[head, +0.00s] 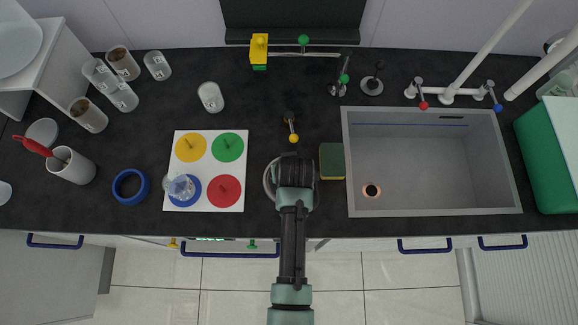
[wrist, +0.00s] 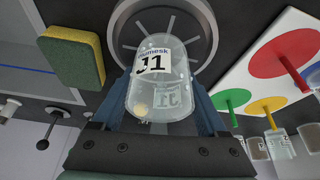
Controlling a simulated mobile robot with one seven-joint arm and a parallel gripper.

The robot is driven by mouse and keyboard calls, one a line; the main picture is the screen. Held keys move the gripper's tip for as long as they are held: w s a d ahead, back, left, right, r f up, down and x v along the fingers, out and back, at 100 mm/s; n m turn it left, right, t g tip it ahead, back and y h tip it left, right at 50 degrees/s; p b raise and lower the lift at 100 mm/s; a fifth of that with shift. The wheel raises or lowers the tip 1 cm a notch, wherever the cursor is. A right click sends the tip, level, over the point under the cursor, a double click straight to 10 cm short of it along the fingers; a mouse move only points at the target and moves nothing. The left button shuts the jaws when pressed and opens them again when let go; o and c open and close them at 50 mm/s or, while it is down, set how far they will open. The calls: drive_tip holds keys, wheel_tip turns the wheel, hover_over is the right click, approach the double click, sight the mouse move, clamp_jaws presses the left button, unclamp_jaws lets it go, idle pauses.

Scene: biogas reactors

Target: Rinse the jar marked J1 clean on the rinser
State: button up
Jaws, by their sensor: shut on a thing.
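My gripper (head: 295,172) is over the counter between the coloured-disc board and the sponge. In the wrist view my gripper (wrist: 160,95) is shut on the clear jar J1 (wrist: 165,75), one blue finger on each side. The jar's black-on-white J1 label faces the camera, and a small pale yellow patch shows in or through it near the camera end. I cannot tell which end is the mouth. The rinser (wrist: 205,15), a round grey rim with spokes, lies beyond the jar; whether they touch is unclear. In the head view the rinser (head: 267,180) is mostly hidden under my gripper.
A green-yellow sponge (head: 331,161) and the sink (head: 435,165) are to the right. A yellow-knobbed lever (head: 292,128) stands just behind. A white board (head: 207,158) with coloured discs is left, a clear vessel (head: 180,187) on its blue disc. Several jars stand farther left.

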drive_tip(key=shift+r+p, duration=4)
drive_tip(key=shift+r, duration=0.4)
